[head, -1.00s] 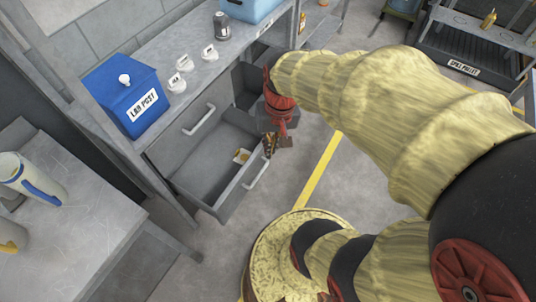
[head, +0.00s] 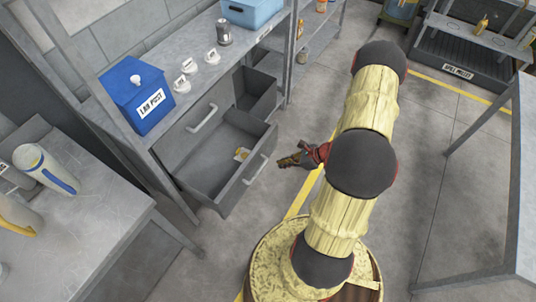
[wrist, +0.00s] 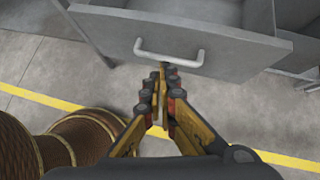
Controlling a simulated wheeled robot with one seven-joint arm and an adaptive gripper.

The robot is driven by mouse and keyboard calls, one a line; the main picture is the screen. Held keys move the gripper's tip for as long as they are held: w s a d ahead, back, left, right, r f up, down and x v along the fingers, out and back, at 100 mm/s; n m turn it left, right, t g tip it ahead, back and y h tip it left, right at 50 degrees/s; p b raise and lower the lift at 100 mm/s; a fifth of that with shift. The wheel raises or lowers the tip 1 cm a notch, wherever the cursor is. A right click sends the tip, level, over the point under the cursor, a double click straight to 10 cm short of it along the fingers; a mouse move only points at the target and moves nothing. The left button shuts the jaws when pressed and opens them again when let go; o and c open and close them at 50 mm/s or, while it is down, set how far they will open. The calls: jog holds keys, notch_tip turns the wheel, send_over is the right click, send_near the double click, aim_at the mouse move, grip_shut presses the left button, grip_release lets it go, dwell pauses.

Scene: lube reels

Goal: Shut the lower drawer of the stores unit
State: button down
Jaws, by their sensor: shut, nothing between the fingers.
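The stores unit (head: 160,142) is a grey bench with drawers on the left in the head view. Its lower drawer (head: 226,190) is pulled out, with a small yellow-and-white item (head: 241,153) inside. The drawer's front and pale bar handle (wrist: 170,52) fill the top of the wrist view. My gripper (head: 283,162) is shut and empty. It is in front of the drawer front, to the right of the handle in the head view. In the wrist view the fingertips (wrist: 162,70) point at the front just below the handle; I cannot tell whether they touch.
A grey table (head: 70,225) is at lower left.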

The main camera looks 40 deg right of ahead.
jog(key=w+d+m+t+h, duration=0.1)
jog(key=w+d+m+h, duration=0.15)
jog(key=d, duration=0.25)
jog(key=b, duration=0.3)
send_near(261, 151)
jog(key=shift+m, duration=0.35)
jog(key=shift+x, duration=2.2)
jog(key=shift+a, duration=0.15)
jog(key=w+a+b, duration=0.2)
jog(key=w+a, duration=0.2)
jog(key=w, duration=0.8)
jog(key=w+a+b, duration=0.3)
jog(key=w+a, duration=0.2)
jog(key=w, duration=0.8)
jog(key=shift+w+b, duration=0.3)
jog(key=shift+a, duration=0.15)
